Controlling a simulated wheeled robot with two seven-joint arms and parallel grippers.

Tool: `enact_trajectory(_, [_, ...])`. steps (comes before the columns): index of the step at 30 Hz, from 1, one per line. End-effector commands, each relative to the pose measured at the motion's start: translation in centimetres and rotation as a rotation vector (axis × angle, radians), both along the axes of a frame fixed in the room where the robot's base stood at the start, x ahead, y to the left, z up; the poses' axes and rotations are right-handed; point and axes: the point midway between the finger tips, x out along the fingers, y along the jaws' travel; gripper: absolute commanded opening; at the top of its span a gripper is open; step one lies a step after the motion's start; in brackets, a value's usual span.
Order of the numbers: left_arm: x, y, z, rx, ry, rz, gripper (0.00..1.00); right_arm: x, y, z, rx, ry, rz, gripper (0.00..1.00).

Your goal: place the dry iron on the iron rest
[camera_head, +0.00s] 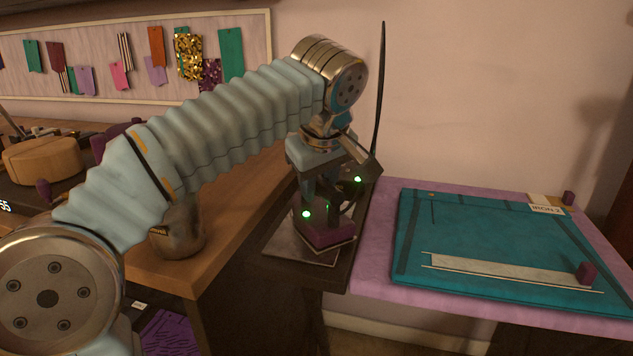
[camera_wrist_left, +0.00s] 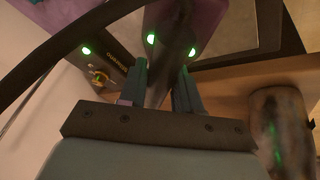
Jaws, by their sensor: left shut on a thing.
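The dry iron (camera_head: 322,232) has a purple body and a dark handle. It is upright at the left end of the ironing board, over the pale plate of the iron rest (camera_head: 283,243). The iron hides part of the plate, and I cannot tell whether its sole touches it. My left gripper (camera_head: 327,194) points down from above and is shut on the iron's handle. In the left wrist view the fingers (camera_wrist_left: 166,88) are on both sides of the dark handle, with the purple body (camera_wrist_left: 205,14) beyond. My right gripper is not in view.
A dark cord (camera_head: 379,100) rises by the wall. A wooden worktop (camera_head: 228,215) with a metal pot (camera_head: 178,236) lies left, under my left arm.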

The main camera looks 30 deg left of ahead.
Motion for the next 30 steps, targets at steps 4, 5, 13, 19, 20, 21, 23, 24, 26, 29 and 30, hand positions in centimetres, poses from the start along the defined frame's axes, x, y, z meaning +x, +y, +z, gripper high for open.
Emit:
enact_trajectory(4, [0.0, 0.0, 0.0, 0.000, 0.000, 0.000, 0.53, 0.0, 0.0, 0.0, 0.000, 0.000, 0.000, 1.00])
enact_trajectory(5, [0.0, 0.0, 0.0, 0.000, 0.000, 0.000, 0.57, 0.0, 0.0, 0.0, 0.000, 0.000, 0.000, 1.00])
enact_trajectory(13, [0.0, 0.0, 0.0, 0.000, 0.000, 0.000, 0.58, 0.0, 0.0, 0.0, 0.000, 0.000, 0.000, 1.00])
enact_trajectory(19, [-0.6, -0.5, 2.0, 0.000, -0.004, -0.002, 0.58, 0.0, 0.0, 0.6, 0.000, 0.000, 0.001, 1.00])
enact_trajectory(20, [-0.8, -0.7, 2.6, -0.001, -0.004, -0.003, 0.58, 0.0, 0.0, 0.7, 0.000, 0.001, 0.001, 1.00])
enact_trajectory(21, [-1.1, -0.9, 3.5, -0.001, -0.004, -0.001, 0.58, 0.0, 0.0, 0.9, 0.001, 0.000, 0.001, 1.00])
enact_trajectory(23, [-1.7, -1.3, 4.8, -0.001, -0.005, -0.003, 0.58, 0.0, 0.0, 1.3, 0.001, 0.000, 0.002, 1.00])
enact_trajectory(24, [-2.0, -1.6, 5.7, -0.002, -0.005, -0.003, 0.58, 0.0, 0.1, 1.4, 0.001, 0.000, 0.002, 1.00])
enact_trajectory(26, [-2.5, -1.9, 6.9, -0.002, -0.004, -0.003, 0.58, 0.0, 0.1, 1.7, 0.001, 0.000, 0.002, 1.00])
enact_trajectory(29, [-3.3, -2.5, 8.5, -0.002, -0.004, -0.003, 0.58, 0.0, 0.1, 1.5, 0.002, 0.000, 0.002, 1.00])
enact_trajectory(30, [-3.5, -2.6, 9.1, -0.002, -0.003, -0.003, 0.58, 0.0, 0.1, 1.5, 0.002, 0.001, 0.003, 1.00])
